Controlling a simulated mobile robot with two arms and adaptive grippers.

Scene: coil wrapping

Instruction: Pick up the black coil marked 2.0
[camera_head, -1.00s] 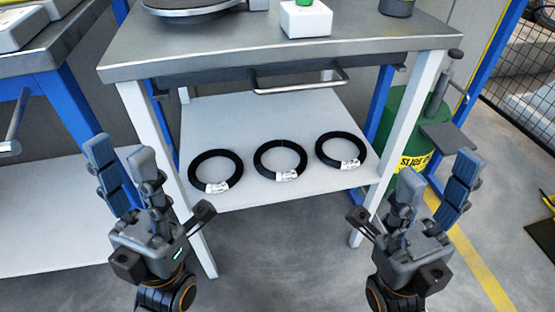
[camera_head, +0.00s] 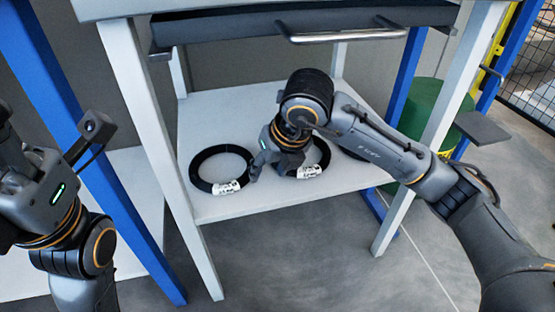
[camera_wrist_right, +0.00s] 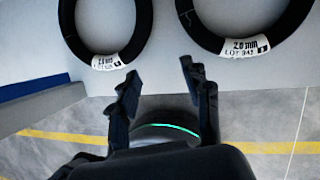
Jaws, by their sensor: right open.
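Black coils lie flat on the white shelf. In the right wrist view, the coil on the right (camera_wrist_right: 250,25) has a white label reading 2.0 mm. It appears to be the middle coil (camera_head: 323,155) in the head view, partly hidden by my right gripper. The left coil (camera_head: 197,168) shows almost whole; its label is too small to read. My right gripper (camera_wrist_right: 158,76) is open and empty, its fingertips pointing toward the gap between these two coils. My left gripper (camera_head: 30,190) is at the left edge, its fingers mostly cut off.
The white shelf (camera_head: 245,105) sits between white table legs (camera_head: 150,130). A metal handle bar (camera_head: 345,36) crosses above it. My right arm covers most of a third coil (camera_head: 355,153). A green drum (camera_head: 420,105) stands at the right, beyond the leg.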

